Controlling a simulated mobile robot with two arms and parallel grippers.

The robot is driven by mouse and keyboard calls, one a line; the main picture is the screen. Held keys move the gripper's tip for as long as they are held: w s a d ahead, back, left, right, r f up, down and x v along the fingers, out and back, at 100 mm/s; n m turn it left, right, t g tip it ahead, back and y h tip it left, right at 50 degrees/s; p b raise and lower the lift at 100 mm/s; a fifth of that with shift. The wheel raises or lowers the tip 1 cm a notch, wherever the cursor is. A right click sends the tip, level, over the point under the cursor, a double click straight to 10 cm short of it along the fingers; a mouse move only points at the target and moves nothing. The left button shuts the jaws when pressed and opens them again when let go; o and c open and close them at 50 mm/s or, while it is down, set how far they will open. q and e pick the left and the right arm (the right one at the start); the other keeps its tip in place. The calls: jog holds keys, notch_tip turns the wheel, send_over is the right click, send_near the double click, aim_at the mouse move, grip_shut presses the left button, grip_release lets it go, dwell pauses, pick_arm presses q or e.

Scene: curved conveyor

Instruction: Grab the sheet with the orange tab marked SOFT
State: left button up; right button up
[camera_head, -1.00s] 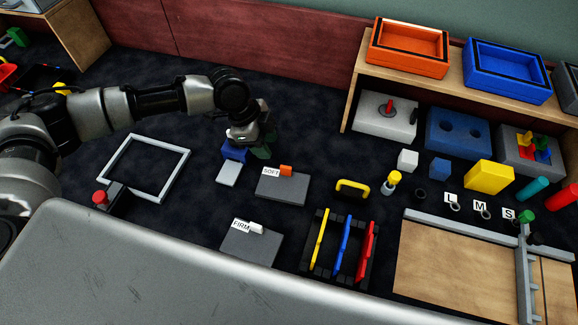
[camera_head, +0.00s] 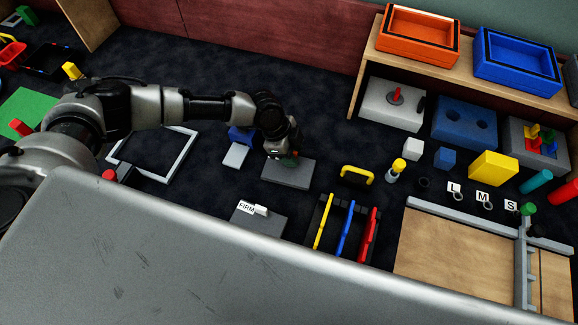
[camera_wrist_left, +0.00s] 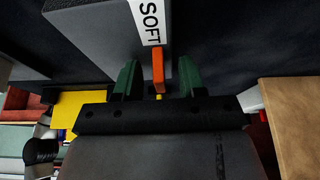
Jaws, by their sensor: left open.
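The grey SOFT sheet (camera_head: 290,173) lies flat on the dark surface in the head view, its label and tab hidden behind my left gripper (camera_head: 285,160). In the left wrist view the sheet (camera_wrist_left: 85,40) is at the upper left, with the white SOFT label (camera_wrist_left: 149,20) and the orange tab (camera_wrist_left: 158,70) at its edge. The green fingers of my left gripper (camera_wrist_left: 156,80) are open, one on each side of the orange tab, with gaps on both sides. My right gripper is not in view.
A second grey sheet labelled FIRM (camera_head: 262,222) lies nearer. A blue-and-white item (camera_head: 237,152) sits just left of the SOFT sheet. A yellow handle (camera_head: 356,175) and a rack with coloured bars (camera_head: 341,228) stand to the right. A grey frame (camera_head: 187,150) lies left.

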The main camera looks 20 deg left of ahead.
pick_arm(q)
jog(key=shift+c, duration=0.4)
grip_shut()
jog(key=shift+r, duration=0.1)
